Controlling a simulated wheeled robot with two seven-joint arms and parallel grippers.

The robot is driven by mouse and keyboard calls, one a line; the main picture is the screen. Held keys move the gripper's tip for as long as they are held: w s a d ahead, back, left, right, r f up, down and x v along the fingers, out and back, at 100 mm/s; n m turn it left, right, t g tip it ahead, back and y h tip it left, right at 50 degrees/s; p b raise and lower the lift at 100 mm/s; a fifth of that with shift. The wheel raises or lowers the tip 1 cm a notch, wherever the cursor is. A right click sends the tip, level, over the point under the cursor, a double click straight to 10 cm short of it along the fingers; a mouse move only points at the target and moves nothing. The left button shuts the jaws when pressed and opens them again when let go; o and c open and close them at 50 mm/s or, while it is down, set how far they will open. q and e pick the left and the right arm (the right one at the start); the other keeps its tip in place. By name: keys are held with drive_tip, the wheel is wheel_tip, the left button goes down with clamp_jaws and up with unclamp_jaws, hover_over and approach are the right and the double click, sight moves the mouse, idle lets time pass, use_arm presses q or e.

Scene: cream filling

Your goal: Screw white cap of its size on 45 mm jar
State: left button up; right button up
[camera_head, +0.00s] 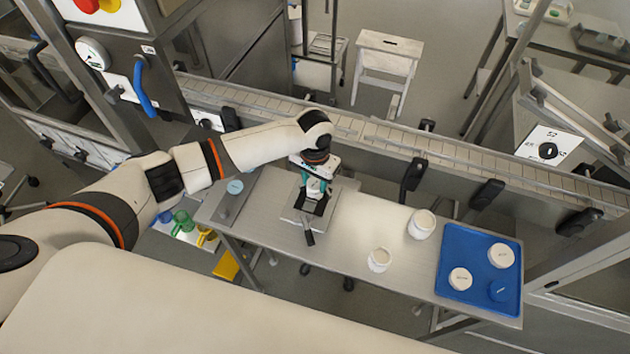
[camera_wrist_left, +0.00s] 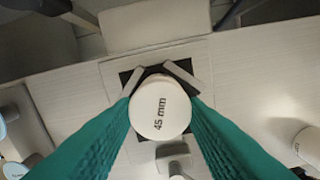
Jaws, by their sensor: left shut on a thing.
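A round white cap marked "45 mm" (camera_wrist_left: 160,108) sits between the teal fingers of my left gripper (camera_head: 318,185) in the left wrist view. The gripper is shut on it and points down over the clamp. The clamp (camera_wrist_left: 174,160) has dark V-shaped jaws around the spot under the cap; in the head view its handle (camera_head: 309,238) points to the front. The cap hides whatever is beneath it, so I cannot see the 45 mm jar or whether cap and jar touch. My right gripper is not in view.
Two white jars (camera_head: 422,224) (camera_head: 379,260) stand on the steel table (camera_head: 345,225) to the right. A light-blue-topped item (camera_head: 235,187) is at left. A conveyor (camera_head: 375,132) runs behind.

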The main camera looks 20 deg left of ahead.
use_arm(q)
drive_tip(key=m, duration=0.3)
drive_tip(key=shift+p, duration=0.3)
drive_tip(key=m, duration=0.3)
drive_tip(key=shift+r+p, duration=0.1)
drive_tip(key=shift+p, duration=0.2)
drive_tip(key=m, duration=0.2)
drive_tip(key=shift+w+m, duration=0.1)
drive_tip(key=shift+m, duration=0.3)
drive_tip(key=o, duration=0.8)
drive_tip(key=shift+o, duration=0.2)
